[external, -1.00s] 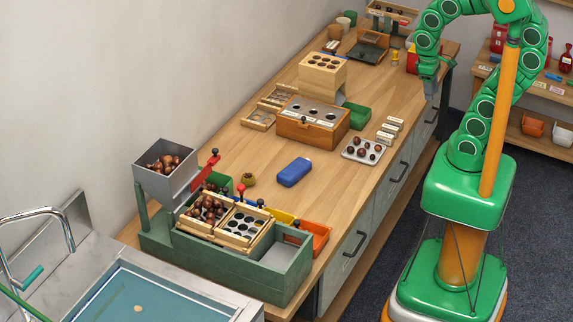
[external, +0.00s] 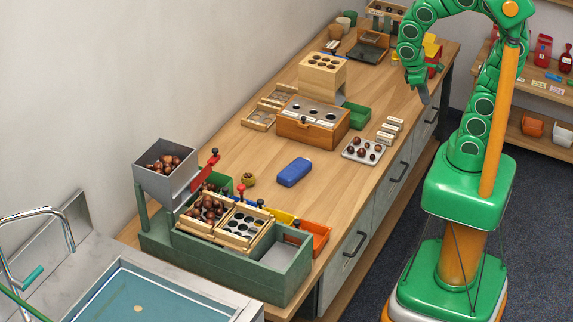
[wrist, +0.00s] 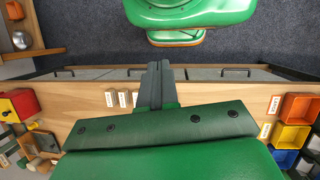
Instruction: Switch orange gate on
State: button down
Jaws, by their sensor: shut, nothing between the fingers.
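The orange bin also shows at the right of the wrist view (wrist: 300,107). My gripper (external: 424,99) is shut and empty over the bench's front edge, far from the machine; its fingers show in the wrist view (wrist: 155,68).
A blue box (external: 294,172), a chestnut tray (external: 364,151), small label blocks (external: 390,130) and a wooden box with holes (external: 312,124) stand on the bench. Blue (wrist: 290,137) and yellow (wrist: 293,121) bins adjoin the orange one. The bench between tray and machine is mostly clear.

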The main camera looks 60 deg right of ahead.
jog(key=w+d+n+h, duration=0.4)
jog(key=w+n+h, duration=0.7)
jog(key=w+h, duration=0.35)
jog(key=w+a+f+n+t+h, duration=0.2)
jog(key=w+a+n+t+h, duration=0.3)
jog(key=w+a+n+t, duration=0.65)
jog(key=a+f+n+t+y, duration=0.35)
jog(key=a+n+t, duration=0.25)
jog(key=a+t, duration=0.5)
jog(key=s+a+f+n+t+y, duration=0.1)
jog(key=s+a+f+n+y, duration=0.2)
jog(key=a+n+y, duration=0.3)
jog(key=s+a+f+n+t+y, duration=0.2)
jog(key=s+a+f+n+y, duration=0.1)
jog(key=a+f+n+y, duration=0.3)
jog(key=s+a+f+n+t+y, duration=0.2)
jog(key=a+f+n+y, duration=0.3)
jog(key=a+y, duration=0.4)
jog(key=shift+s+a+f+n+t+y, duration=0.15)
jog(key=shift+s+a+n, duration=0.2)
jog(key=shift+a, duration=0.3)
jog(key=shift+s+a+n+t+y, duration=0.15)
jog(key=shift+s+a, duration=0.25)
jog(key=shift+a, duration=0.25)
jog(key=s+a+f+n+g+y, duration=0.3)
jog(key=s+a+f+n+y, duration=0.2)
jog(key=s+f+y, duration=0.1)
jog(key=shift+s+a+f+y, duration=0.15)
jog(key=shift+s+f+y, duration=0.1)
jog(key=shift+s+y, duration=0.25)
